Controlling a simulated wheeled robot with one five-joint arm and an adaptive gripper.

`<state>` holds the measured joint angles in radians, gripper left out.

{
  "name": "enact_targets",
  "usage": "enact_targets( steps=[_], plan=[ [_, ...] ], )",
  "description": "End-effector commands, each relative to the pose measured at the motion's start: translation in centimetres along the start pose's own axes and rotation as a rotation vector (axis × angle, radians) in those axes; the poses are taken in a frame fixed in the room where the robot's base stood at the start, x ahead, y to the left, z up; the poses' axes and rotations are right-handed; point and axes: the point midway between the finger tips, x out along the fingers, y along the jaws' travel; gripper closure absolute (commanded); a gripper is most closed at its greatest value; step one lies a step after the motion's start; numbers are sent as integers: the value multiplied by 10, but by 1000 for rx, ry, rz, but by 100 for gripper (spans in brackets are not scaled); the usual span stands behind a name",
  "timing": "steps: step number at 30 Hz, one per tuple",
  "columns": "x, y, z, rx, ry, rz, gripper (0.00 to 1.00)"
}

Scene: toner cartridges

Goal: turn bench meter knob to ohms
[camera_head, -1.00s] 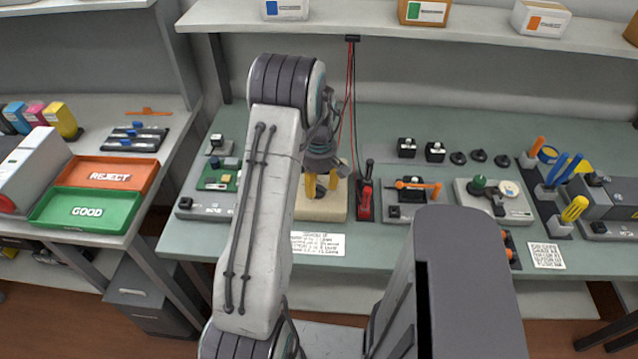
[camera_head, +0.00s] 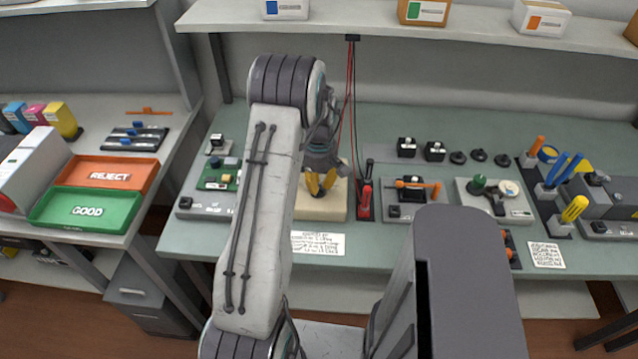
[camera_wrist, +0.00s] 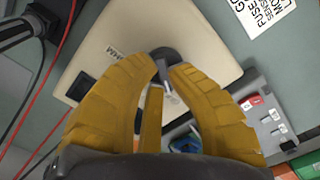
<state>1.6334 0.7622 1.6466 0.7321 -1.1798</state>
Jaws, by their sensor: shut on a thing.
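The bench meter (camera_head: 334,206) is a cream box on the green bench, partly hidden behind my arm in the head view. It also shows in the wrist view (camera_wrist: 215,45). Its dark round knob (camera_wrist: 167,58) has a grey pointer bar and sits between my yellow fingertips. My gripper (camera_head: 321,187) is over the meter, and in the wrist view its fingers (camera_wrist: 166,72) are closed in on the knob from both sides. Part of the lettering beside the knob shows, but the fingers cover the rest of the dial. Which setting the pointer marks cannot be told.
Red and black probes (camera_head: 366,196) stand in a holder right of the meter, with cables rising to the shelf. A board fixture (camera_head: 217,180) is at left and a grey fixture (camera_head: 408,212) at right. A paper note (camera_head: 318,243) lies at the front edge.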

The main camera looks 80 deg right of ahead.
Motion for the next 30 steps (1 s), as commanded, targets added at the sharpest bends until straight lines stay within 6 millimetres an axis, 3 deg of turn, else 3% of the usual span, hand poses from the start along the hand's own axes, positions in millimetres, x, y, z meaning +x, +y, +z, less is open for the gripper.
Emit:
enact_targets(
  steps=[11, 30],
  plan=[
    [3, 0, 1, 132, 0, 0, 100],
    [3, -1, 3, 723, -2, -2, 100]
  ],
)
